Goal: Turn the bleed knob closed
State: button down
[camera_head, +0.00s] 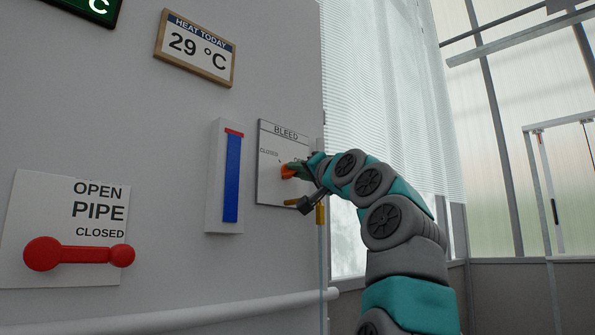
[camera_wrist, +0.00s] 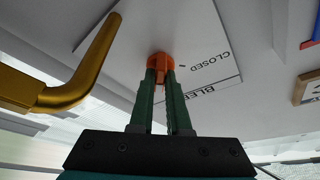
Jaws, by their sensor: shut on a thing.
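The bleed knob is a small orange knob (camera_head: 288,171) on a white plate (camera_head: 270,190) lettered "BLEED", with "CLOSED" marked at the upper left. In the wrist view the orange knob (camera_wrist: 160,62) sits between the tips of my green fingers. My gripper (camera_wrist: 160,75) is shut on the knob, reaching it from the right in the head view. The fingers and arm hide part of the plate and its right side. I cannot tell the knob's exact pointing direction.
A brass spout (camera_wrist: 85,80) juts out close beside my gripper. Left of the plate is a blue gauge (camera_head: 231,178). A red pipe lever (camera_head: 80,254) lies farther left. A white pipe (camera_head: 200,312) runs along the wall below.

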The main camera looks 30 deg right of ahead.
jog(key=shift+f+n+y, duration=0.1)
jog(key=shift+n+y, duration=0.3)
jog(key=shift+n, duration=0.4)
jog(key=shift+n+y, duration=0.4)
jog(key=shift+n, duration=0.3)
jog(key=shift+w+d+n+g+y+p, duration=0.15)
jog(key=shift+n+g+y+p, duration=0.4)
jog(key=shift+n+y+p, duration=1.8)
jog(key=shift+s+d+n+g+y+p, duration=0.1)
jog(key=shift+n+g+y+p, duration=0.45)
jog(key=shift+n, duration=3.65)
jog(key=shift+w+d+n+g+y+p, duration=0.15)
jog(key=shift+n+g+y+p, duration=0.35)
jog(key=shift+n+y+p, duration=1.85)
jog(key=shift+n+g+h+b, duration=0.55)
jog(key=shift+n+b, duration=0.5)
jog(key=shift+n, duration=1.05)
jog(key=c, duration=0.9)
grip_release()
